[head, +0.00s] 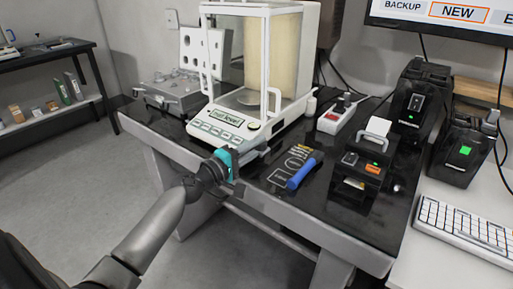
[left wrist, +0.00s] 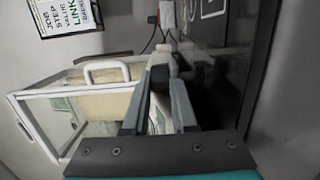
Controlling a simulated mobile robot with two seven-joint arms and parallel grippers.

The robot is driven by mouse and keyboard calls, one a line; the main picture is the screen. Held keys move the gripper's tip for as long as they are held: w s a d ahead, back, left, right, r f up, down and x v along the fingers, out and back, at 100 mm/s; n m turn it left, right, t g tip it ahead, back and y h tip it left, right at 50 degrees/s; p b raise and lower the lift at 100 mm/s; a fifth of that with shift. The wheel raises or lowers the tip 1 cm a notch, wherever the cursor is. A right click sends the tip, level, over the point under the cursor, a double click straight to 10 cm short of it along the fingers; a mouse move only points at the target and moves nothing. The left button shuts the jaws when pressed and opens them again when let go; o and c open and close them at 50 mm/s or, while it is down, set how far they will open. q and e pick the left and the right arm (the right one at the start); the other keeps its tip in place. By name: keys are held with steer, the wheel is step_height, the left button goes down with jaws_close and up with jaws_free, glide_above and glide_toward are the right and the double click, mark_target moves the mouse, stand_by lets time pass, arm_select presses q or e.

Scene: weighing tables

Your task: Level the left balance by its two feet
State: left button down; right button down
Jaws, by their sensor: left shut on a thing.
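The left balance (head: 226,128) is a white analytical balance with a glass draft shield, on a black-topped table. Its green display (head: 227,117) carries small text that seems to read "not level". My left gripper (head: 238,158), with a teal body, is low at the front of the balance, by its near right corner. In the left wrist view its fingers (left wrist: 163,82) are shut at the balance's base, on what seems to be a front foot; the foot itself is mostly hidden. The other foot cannot be made out. My right gripper is not in view.
A grey case (head: 172,92) stands left of the balance. A white power strip (head: 338,116) lies behind. The floor in front is clear.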

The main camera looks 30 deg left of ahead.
arm_select(q)
steer(key=shift+r, duration=0.1)
steer(key=c, duration=0.7)
jaws_free()
steer(key=s+a, duration=0.1)
steer(key=s, duration=0.4)
steer(key=s+a, duration=0.1)
steer(key=s, duration=0.4)
steer(key=s+a, duration=0.1)
steer(key=s, duration=0.4)
